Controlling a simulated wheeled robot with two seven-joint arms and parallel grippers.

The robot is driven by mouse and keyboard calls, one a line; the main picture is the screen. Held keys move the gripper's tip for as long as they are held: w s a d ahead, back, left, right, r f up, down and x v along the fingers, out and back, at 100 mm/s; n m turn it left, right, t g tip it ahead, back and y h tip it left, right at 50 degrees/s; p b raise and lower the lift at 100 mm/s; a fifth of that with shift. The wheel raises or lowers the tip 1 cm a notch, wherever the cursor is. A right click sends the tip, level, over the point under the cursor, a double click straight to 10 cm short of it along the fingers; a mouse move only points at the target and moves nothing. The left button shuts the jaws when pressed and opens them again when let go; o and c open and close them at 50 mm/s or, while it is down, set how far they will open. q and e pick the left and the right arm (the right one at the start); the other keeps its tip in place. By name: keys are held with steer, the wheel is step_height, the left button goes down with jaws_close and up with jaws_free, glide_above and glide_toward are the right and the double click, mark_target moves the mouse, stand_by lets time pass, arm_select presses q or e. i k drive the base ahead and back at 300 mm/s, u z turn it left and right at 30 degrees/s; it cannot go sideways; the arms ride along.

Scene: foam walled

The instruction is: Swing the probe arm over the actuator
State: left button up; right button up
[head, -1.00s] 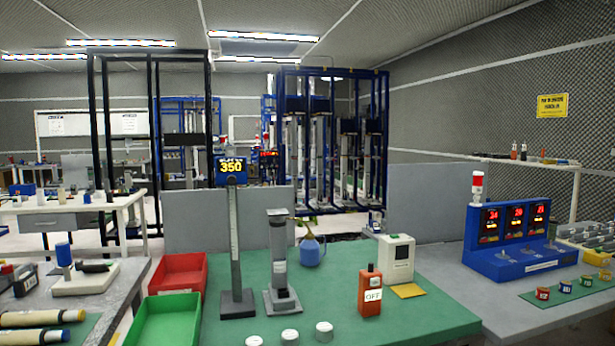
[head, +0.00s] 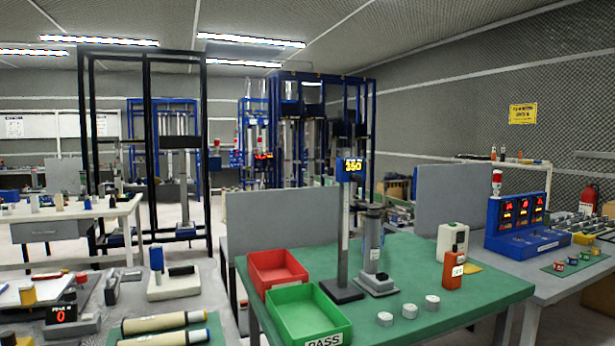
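On the green-topped bench (head: 455,280) a dark post stands on a black base (head: 342,291), with a blue display (head: 350,170) reading 350 at its top. Just right of it a grey upright cylinder (head: 373,245) stands on a grey base; it may be the actuator. On the left grey bench, a white block (head: 173,285) carries a blue-topped post (head: 156,260) and a black handle-like piece (head: 181,270). I cannot tell which piece is the probe arm. Neither of my grippers is in view.
A red bin (head: 277,268) and a green bin (head: 309,312) marked PASS sit at the green bench's left edge. Several white discs (head: 432,302) lie along its front. An orange device (head: 453,271) stands to the right. Long rolls (head: 163,323) lie on the left bench.

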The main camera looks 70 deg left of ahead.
mark_target(329, 175)
steer(key=u, duration=2.1)
steer(key=i, duration=1)
steer(key=u, duration=0.05)
steer(key=k, duration=0.5)
steer(key=u, duration=1.4)
steer(key=k, duration=1.15)
steer(key=z, duration=0.9)
steer(key=i, duration=0.1)
steer(key=z, duration=0.3)
